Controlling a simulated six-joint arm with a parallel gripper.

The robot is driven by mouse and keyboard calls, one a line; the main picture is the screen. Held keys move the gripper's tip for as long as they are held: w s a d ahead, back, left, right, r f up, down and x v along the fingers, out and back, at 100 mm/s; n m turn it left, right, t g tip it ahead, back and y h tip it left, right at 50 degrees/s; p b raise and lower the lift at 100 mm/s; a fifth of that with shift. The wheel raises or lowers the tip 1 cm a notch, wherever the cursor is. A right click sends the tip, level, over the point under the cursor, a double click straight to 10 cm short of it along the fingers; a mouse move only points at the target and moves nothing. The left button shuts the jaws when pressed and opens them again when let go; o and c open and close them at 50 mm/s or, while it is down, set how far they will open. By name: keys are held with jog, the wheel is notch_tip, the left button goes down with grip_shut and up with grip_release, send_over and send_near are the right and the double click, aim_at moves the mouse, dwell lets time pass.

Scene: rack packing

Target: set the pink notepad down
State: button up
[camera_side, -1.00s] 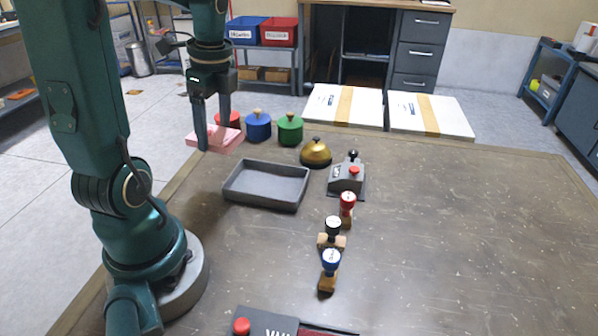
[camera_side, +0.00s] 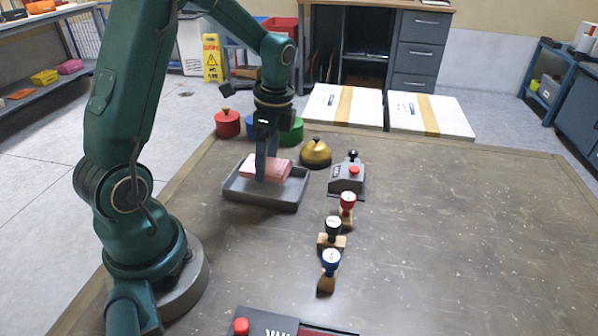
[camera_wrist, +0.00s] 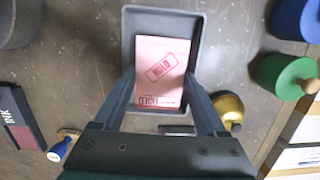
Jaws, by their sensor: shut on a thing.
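The pink notepad (camera_side: 262,170) is a small block with red print on its top, which shows in the wrist view (camera_wrist: 160,70). It is within the outline of the grey tray (camera_side: 258,195), seen from above in the wrist view (camera_wrist: 128,50). My gripper (camera_side: 266,172) points straight down and is shut on the notepad, one finger on each side. I cannot tell whether the notepad's underside touches the tray floor; the tray's front wall is just below it in the side view.
A gold bell (camera_side: 316,154) and a grey device with a red button (camera_side: 347,178) stand right of the tray. Red (camera_side: 228,124), blue and green (camera_side: 292,130) lidded pots stand behind. Several stamps (camera_side: 333,230) stand in front. The table's right side is clear.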

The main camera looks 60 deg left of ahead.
aim_at(269, 166)
jog(key=shift+f, duration=1.9)
jog(key=shift+f, duration=0.15)
jog(key=o, duration=1.1)
jog(key=shift+o, duration=0.2)
jog(key=r, duration=0.4)
jog(key=d+r, duration=0.1)
jog(key=r, duration=0.3)
jog(key=w+r, duration=0.1)
jog(key=r, duration=0.3)
jog(key=shift+w+d, duration=0.1)
jog(key=shift+d, duration=0.1)
jog(key=s+d+r+n+t+h, duration=0.1)
jog(key=s+d+r+n+t, duration=0.1)
jog(key=s+d+n+t, duration=0.4)
jog(key=s+d+n, duration=0.3)
jog(key=s+d, duration=0.1)
jog(key=d, duration=0.3)
jog(key=shift+s+r+n+t, duration=0.15)
jog(key=shift+r+n+t, duration=0.15)
jog(key=shift+r+t, duration=0.1)
